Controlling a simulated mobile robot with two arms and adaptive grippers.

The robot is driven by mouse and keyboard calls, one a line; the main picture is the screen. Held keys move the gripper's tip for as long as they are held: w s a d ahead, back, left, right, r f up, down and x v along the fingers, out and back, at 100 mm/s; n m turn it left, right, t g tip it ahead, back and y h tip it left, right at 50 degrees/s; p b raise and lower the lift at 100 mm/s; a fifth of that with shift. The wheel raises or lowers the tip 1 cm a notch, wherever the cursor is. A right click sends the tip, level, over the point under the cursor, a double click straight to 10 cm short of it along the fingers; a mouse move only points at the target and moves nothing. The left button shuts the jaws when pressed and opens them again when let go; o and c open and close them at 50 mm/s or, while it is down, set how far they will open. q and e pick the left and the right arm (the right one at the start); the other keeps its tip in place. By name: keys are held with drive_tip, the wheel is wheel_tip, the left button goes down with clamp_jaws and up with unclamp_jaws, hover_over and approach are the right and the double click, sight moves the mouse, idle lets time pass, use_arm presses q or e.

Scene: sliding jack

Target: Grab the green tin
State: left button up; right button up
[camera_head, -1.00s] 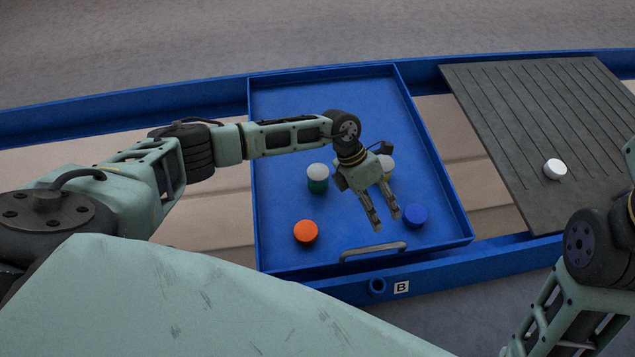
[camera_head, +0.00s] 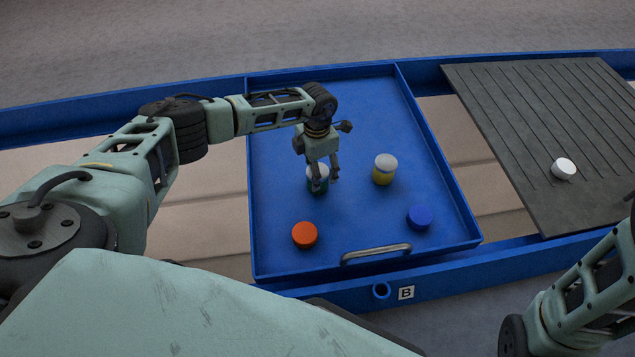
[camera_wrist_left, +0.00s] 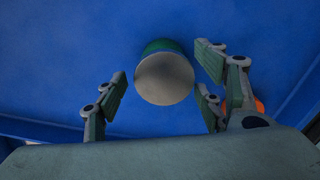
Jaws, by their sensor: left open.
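The green tin (camera_head: 317,185) with a white lid stands in the blue tray, partly hidden behind my left gripper (camera_head: 328,178) in the head view. In the left wrist view the tin (camera_wrist_left: 164,76) shows its pale round lid and a strip of green side, ahead of the fingers. My left gripper (camera_wrist_left: 160,92) is open, with its fingers to either side of the lid's lower part in that view. I cannot tell whether any finger touches the tin. My right gripper is not in view; only part of the right arm shows.
A yellow tin (camera_head: 384,170) with a white lid stands right of the gripper. The blue tray (camera_head: 350,95) is bare at the back.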

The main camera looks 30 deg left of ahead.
use_arm(q)
drive_tip(key=shift+f+b, duration=0.75)
drive_tip(key=shift+f, duration=0.65)
drive_tip(key=c, duration=1.4)
drive_tip(key=shift+r, duration=0.1)
